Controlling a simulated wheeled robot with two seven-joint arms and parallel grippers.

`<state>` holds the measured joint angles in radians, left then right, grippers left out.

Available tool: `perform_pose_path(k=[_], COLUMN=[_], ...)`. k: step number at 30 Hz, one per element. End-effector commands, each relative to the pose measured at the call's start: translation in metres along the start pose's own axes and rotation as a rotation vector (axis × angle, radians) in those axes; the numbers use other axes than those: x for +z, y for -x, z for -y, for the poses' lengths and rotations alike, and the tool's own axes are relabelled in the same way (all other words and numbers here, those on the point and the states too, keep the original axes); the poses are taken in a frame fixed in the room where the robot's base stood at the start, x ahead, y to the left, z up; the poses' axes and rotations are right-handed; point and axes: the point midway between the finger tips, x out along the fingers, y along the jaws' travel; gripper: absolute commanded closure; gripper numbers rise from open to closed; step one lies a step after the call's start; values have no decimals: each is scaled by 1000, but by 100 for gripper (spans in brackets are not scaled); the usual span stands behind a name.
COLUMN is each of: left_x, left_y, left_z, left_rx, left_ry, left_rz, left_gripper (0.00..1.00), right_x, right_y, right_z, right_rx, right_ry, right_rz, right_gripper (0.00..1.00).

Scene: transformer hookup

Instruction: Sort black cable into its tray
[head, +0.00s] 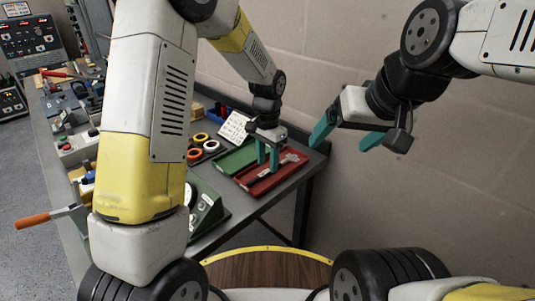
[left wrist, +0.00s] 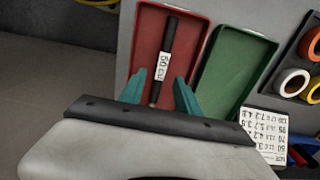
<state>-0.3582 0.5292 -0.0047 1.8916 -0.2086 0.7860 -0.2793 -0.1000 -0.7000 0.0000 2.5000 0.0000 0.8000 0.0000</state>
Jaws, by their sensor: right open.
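A black cable piece (left wrist: 167,55) with a white label lies lengthwise in the red tray (left wrist: 197,35) in the left wrist view. The red tray also shows in the head view (head: 262,188), at the bench's right end. My left gripper (head: 267,160) is over the red tray, pointing down. In the left wrist view its teal fingers (left wrist: 160,85) stand apart on either side of the cable, with gaps between. My right gripper (head: 342,140) is open and empty, raised in front of the wall to the right of the bench.
An empty green tray (left wrist: 233,70) sits beside the red one. Tape rolls (left wrist: 292,84) and a printed card (left wrist: 270,130) are next to it. A green device (head: 207,208) stands at the bench's near edge. Tools and instruments crowd the bench's left part.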

Motion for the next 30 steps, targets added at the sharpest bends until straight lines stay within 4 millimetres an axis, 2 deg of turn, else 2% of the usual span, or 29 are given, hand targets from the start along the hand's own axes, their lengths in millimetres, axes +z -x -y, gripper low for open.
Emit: perform_pose_path(k=[15,30], left_x=[0,0], left_y=[41,46], left_z=[0,0], left_rx=[0,0], left_ry=[1,0], left_rz=[-1,1], left_gripper=[61,61], right_x=[0,0], right_y=[0,0], right_z=[0,0], right_rx=[0,0], right_ry=[0,0], right_rz=[0,0], right_gripper=[13,13])
